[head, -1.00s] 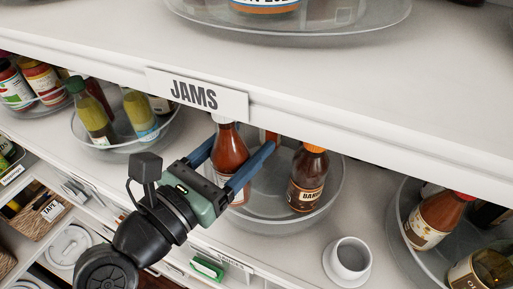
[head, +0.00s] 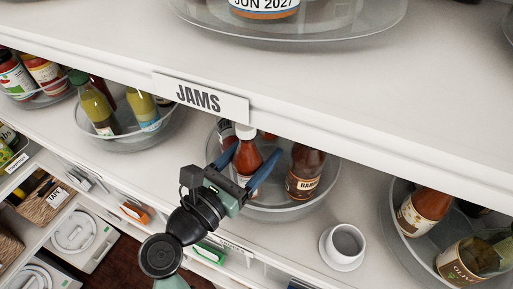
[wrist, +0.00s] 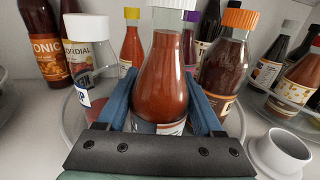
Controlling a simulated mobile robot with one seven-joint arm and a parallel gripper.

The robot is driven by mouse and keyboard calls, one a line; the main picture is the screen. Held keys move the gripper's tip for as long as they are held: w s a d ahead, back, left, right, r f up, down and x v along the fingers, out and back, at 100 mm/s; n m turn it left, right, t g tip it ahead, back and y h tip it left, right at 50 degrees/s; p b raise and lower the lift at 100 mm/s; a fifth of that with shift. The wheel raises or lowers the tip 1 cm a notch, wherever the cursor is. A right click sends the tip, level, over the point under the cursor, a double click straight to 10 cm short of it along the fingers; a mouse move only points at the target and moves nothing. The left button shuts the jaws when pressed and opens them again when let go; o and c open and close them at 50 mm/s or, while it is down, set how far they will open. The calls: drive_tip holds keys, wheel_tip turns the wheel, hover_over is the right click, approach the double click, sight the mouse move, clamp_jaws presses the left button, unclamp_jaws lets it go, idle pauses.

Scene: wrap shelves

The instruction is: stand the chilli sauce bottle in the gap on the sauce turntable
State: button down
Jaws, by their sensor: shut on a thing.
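The red chilli sauce bottle (head: 247,156) has a pale cap and stands roughly upright between the blue fingers of my gripper (head: 251,166). In the wrist view the bottle (wrist: 163,78) fills the space between both fingers, and my gripper (wrist: 165,112) is shut on it. The clear round sauce turntable (head: 280,214) lies under it on the shelf. The bottle is over the turntable's left front part. Its base is hidden, so I cannot tell whether it touches the turntable.
A brown barbecue bottle (head: 306,172) with an orange cap stands to the right on the turntable. A white-capped bottle (wrist: 88,60) is close on the left. A white cup (head: 345,245) stands at front right. The JAMS shelf (head: 330,110) overhangs the turntable.

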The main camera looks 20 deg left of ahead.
sight(238, 172)
drive_tip(key=shift+f, duration=0.2)
drive_tip(key=shift+c, duration=0.2)
unclamp_jaws()
drive_tip(key=shift+r, duration=0.35)
drive_tip(key=b+v, duration=0.2)
drive_tip(key=v, duration=0.3)
drive_tip(key=b+v, duration=0.2)
drive_tip(key=v, duration=0.4)
drive_tip(key=shift+f, duration=0.25)
drive_tip(key=shift+s+a+r, duration=0.15)
drive_tip(key=shift+s, duration=0.4)
